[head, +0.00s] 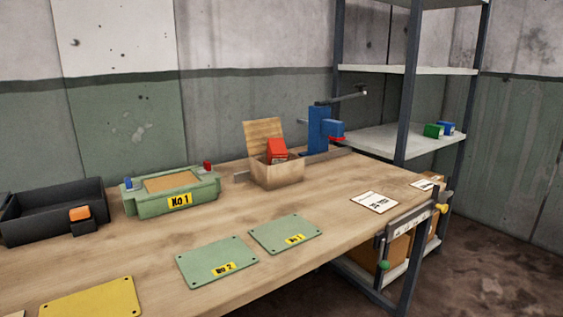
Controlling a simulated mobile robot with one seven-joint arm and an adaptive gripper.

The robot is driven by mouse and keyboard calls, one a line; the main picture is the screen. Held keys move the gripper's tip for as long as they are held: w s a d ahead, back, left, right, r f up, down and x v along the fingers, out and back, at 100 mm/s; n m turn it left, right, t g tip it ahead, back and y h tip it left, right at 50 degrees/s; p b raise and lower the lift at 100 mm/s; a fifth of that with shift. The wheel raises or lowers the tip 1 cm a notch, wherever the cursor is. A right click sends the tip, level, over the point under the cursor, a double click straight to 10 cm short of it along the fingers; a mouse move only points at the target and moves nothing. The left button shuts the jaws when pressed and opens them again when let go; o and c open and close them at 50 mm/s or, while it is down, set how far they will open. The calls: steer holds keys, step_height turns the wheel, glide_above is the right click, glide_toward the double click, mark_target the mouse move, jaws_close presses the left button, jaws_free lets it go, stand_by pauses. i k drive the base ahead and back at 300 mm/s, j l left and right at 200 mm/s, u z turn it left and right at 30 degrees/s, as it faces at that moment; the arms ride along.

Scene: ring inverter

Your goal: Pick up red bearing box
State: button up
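My gripper does not show in the head view.
A blue press (320,131) stands right behind the carton. A green fixture marked No 1 (171,188) and a dark bin (52,212) are to the left. Green plates (286,234) lie in front. A shelf rack (405,139) holds green and blue boxes.

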mark_target(277, 152)
steer(key=i+l, duration=0.1)
steer(key=l, duration=0.25)
steer(key=i+l, duration=0.15)
steer(key=l, duration=0.2)
steer(key=i+l, duration=0.25)
steer(key=i, duration=0.15)
steer(key=i+l, duration=0.25)
steer(key=i, duration=1)
